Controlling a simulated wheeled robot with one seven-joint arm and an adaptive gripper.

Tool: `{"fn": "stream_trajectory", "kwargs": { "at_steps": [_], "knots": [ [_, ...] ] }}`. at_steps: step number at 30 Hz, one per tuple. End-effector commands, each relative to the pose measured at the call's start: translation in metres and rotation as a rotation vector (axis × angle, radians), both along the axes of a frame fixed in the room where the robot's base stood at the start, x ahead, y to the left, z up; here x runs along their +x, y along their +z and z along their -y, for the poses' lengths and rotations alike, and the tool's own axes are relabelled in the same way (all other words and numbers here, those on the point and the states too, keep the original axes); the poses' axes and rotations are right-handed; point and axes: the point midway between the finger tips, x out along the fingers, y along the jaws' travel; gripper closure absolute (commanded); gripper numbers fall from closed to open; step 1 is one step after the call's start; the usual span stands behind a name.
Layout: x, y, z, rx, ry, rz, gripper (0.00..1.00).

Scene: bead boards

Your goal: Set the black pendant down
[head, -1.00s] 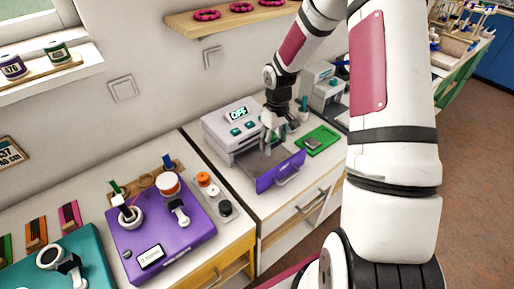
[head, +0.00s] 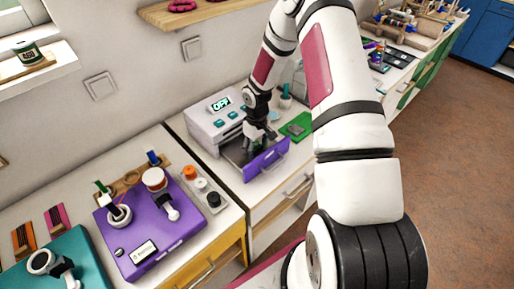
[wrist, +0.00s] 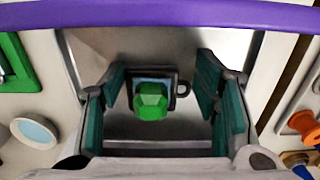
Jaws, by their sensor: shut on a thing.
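The black pendant (wrist: 172,74) is a small dark square piece with a loop at its right side and a faceted green gem on it. It shows between the fingers of my gripper (wrist: 166,88) in the wrist view. The gripper is shut on it, over a grey metal surface (wrist: 155,45). I cannot tell whether the pendant touches that surface. In the head view my gripper (head: 258,138) is low over the open tray of the white machine (head: 213,123), behind its purple front (head: 267,161). The pendant is hidden there.
The machine's display (head: 221,104) reads OFF. A green tray (head: 297,124) lies right of the machine. The purple front rises beside the gripper.

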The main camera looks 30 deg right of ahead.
Motion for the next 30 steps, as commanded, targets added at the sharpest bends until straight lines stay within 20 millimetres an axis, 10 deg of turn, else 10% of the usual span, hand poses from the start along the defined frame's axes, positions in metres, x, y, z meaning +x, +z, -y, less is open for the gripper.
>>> {"fn": "stream_trajectory", "kwargs": {
  "at_steps": [8, 9, 12, 30],
  "knots": [
    [0.0, -0.003, 0.0, 0.0, 0.0, 0.0, 0.71],
    [0.0, -0.004, 0.0, 0.0, 0.0, 0.0, 0.42],
    [0.0, -0.003, 0.0, 0.0, 0.0, 0.0, 0.24],
    [0.002, 0.031, 0.001, -0.002, -0.001, 0.005, 0.24]
  ]
}}
